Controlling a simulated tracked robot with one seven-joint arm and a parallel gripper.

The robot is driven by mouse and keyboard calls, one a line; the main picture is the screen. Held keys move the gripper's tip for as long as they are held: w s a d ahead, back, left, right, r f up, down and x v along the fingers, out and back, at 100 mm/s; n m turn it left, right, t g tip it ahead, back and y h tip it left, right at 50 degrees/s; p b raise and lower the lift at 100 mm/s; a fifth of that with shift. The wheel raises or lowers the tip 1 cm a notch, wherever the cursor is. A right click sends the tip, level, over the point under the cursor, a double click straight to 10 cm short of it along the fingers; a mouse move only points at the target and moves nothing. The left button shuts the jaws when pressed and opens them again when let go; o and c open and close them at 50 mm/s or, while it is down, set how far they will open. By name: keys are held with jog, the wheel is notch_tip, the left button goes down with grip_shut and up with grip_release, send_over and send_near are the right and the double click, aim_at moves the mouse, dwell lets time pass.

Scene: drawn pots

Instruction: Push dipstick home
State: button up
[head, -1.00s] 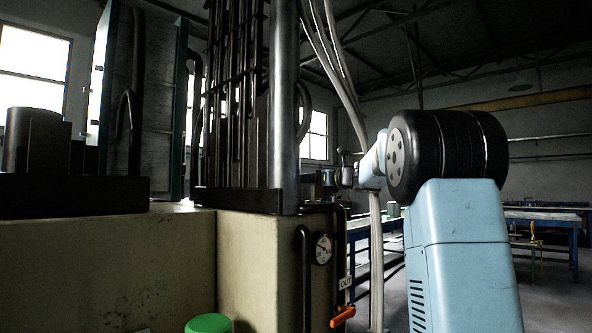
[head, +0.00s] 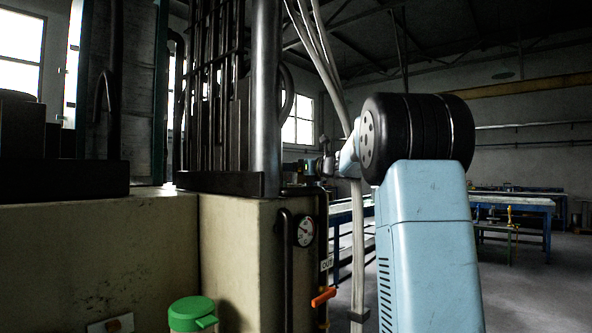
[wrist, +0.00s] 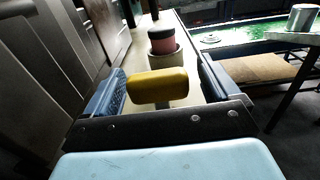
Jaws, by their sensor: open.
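A yellow, rounded handle (wrist: 157,88), which looks like the dipstick's grip, lies crosswise in the wrist view with a short stem under it. My gripper (wrist: 163,84) is open, with blue ribbed pads to the left and right of the handle. A gap shows on the right side; on the left the handle's end is close to the pad, and I cannot tell if they touch. The dipstick's lower part and its seat are hidden. In the head view my arm reaches left to the machine's corner, and the handle cannot be made out there.
Beyond the handle stands a red and black capped part (wrist: 162,42) in a pale collar. The pale machine block (head: 240,260) carries a gauge (head: 305,231), an orange lever (head: 323,297) and a dark pipe. A green-capped jar (head: 193,312) stands in front. Blue workbenches (head: 512,203) are behind.

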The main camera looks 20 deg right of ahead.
jog(key=v, duration=1.3)
jog(key=shift+s, duration=0.35)
jog(key=shift+d, duration=0.1)
jog(key=x, duration=0.9)
jog(key=r+x, duration=0.1)
jog(key=x, duration=0.3)
jog(key=shift+w, duration=0.25)
